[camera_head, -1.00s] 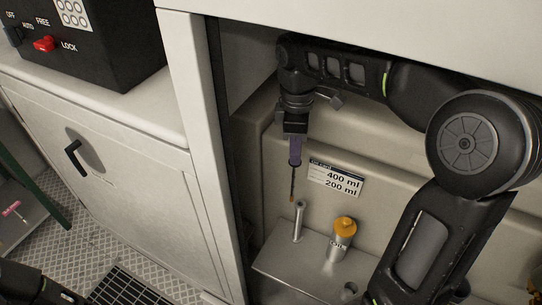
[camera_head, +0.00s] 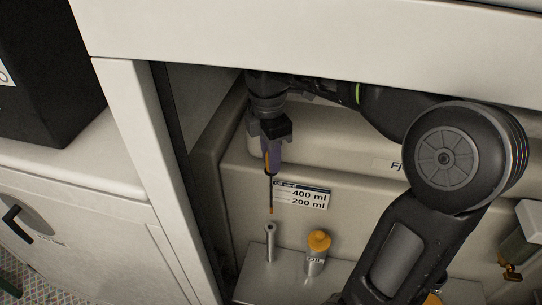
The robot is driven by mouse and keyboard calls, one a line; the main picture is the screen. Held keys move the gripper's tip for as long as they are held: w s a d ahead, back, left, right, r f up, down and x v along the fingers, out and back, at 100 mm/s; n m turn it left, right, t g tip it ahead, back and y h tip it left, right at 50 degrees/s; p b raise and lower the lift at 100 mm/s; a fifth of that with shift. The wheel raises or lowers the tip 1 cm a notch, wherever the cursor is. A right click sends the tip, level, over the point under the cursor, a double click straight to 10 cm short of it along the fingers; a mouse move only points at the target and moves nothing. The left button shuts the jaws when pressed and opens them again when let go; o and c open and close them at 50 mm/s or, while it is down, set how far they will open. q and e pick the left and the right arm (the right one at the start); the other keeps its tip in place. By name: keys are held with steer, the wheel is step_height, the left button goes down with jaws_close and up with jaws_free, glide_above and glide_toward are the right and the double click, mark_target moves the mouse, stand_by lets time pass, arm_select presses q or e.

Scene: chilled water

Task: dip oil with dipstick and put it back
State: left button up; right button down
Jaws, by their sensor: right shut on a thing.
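The dipstick (camera_head: 271,192) hangs roughly upright, a thin dark rod with an orange-brown tip and a handle partly hidden in the jaws. My right gripper (camera_head: 272,150) is shut on its handle inside the open bay. The tip is apart from and above the metal dipstick tube (camera_head: 270,241), which stands on the grey metal block. The oil filler with a yellow-orange cap (camera_head: 318,241) is to the right of the tube. The oil card (camera_head: 301,195), reading 400 ml and 200 ml, is on the wall right behind the dipstick. My left gripper is not in view.
A white bay post (camera_head: 147,150) stands to the left, and a white top edge (camera_head: 310,45) runs above my right arm. A black box (camera_head: 65,80) sits on the counter at left. A brass-coloured fitting (camera_head: 512,262) is at the right.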

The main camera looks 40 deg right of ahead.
steer(key=shift+w+r, duration=0.1)
steer(key=shift+r, duration=0.2)
steer(key=shift+f, duration=0.2)
steer(key=shift+a+f+b, duration=0.25)
steer(key=shift+f+b, duration=0.35)
steer(key=shift+b, duration=0.25)
step_height(320, 180, down, 3)
steer(key=shift+d+r+b, duration=0.1)
steer(key=shift+b, duration=1.05)
steer(key=shift+f+b, duration=0.45)
steer(key=shift+f, duration=0.35)
steer(key=shift+f+b, duration=2)
steer(key=shift+f, duration=0.95)
steer(key=shift+f+b, duration=2.05)
steer(key=shift+f, duration=0.9)
